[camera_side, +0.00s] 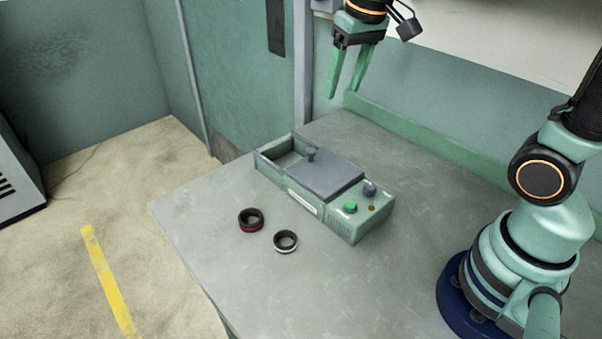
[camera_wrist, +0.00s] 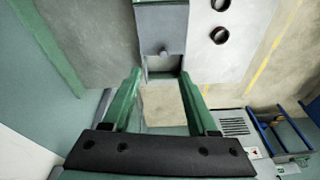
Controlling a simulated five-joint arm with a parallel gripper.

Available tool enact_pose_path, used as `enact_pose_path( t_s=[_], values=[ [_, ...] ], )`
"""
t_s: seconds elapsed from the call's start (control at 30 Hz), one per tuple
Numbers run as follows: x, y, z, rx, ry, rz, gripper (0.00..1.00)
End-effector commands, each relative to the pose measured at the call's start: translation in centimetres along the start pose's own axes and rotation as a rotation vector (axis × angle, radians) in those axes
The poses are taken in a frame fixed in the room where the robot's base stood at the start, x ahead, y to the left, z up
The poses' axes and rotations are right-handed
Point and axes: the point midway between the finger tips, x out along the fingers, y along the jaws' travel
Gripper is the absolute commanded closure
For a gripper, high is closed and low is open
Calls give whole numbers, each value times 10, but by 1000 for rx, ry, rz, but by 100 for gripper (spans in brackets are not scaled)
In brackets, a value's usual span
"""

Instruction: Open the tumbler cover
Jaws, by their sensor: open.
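The green grinder box (camera_side: 345,226) stands on the grey table. Its flat grey tumbler cover (camera_side: 332,180) lies over the middle of the box, with a small upright knob (camera_side: 311,154) near its left edge. Left of the cover, part of the compartment (camera_side: 283,155) is uncovered and looks empty. My gripper (camera_side: 343,94) is open and empty, in the air above and beyond the box. In the wrist view, my gripper's (camera_wrist: 161,72) fingertips point toward the uncovered end; the cover (camera_wrist: 161,18) and knob (camera_wrist: 163,51) lie ahead of them, untouched.
A red-banded dark ring (camera_side: 250,220) and a white-banded dark ring (camera_side: 286,241) lie on the table in front of the box. A green button (camera_side: 350,207) and a dark knob (camera_side: 370,188) sit on its right end. A raised green edge (camera_side: 420,134) runs along the table's back.

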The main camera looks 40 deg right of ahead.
Motion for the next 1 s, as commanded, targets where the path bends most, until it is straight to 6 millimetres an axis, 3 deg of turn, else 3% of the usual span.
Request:
enact_pose_path(
  t_s=[0.2,0.4,0.67,1.0],
  values=[
    [31,-10,-36,66,-129,24,41],
    [54,-15,-54,107,-201,43,41],
    [69,-16,-56,120,-224,50,41],
    [126,-14,-42,120,-226,51,41]
  ],
)
